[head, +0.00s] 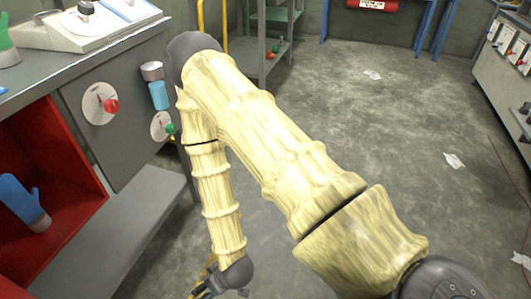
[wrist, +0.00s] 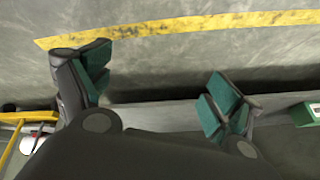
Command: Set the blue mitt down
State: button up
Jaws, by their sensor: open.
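The blue mitt (head: 22,201) is in the red-lined opening (head: 72,165) of the bench at the left of the head view. It leans at a tilt, and its left side is cut off by the picture edge. My gripper (head: 207,286) is at the bottom of the head view, to the right of the mitt and well apart from it. In the wrist view my gripper (wrist: 160,88) has its two green-padded fingers wide apart with nothing between them. The mitt does not show in the wrist view.
A grey bench (head: 140,130) with red and green knobs stands at the left. A green glove-like thing (head: 6,45) is on its top. A lower grey ledge (head: 110,230) juts out below. Open concrete floor (head: 370,130) with paper scraps lies to the right.

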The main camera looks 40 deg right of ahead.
jog(key=s+d+f+m+g+h, duration=0.1)
jog(key=s+d+f+g, duration=0.1)
jog(key=s+d, duration=0.4)
jog(key=s+d+f+m+g+h, duration=0.1)
jog(key=s+d+g, duration=0.1)
jog(key=s+d, duration=0.4)
jog(key=s, duration=0.3)
jog(key=shift+s+d+f+m+g+h, duration=0.15)
jog(key=shift+s+f+m+g+h, duration=0.15)
jog(key=shift+s+f, duration=0.05)
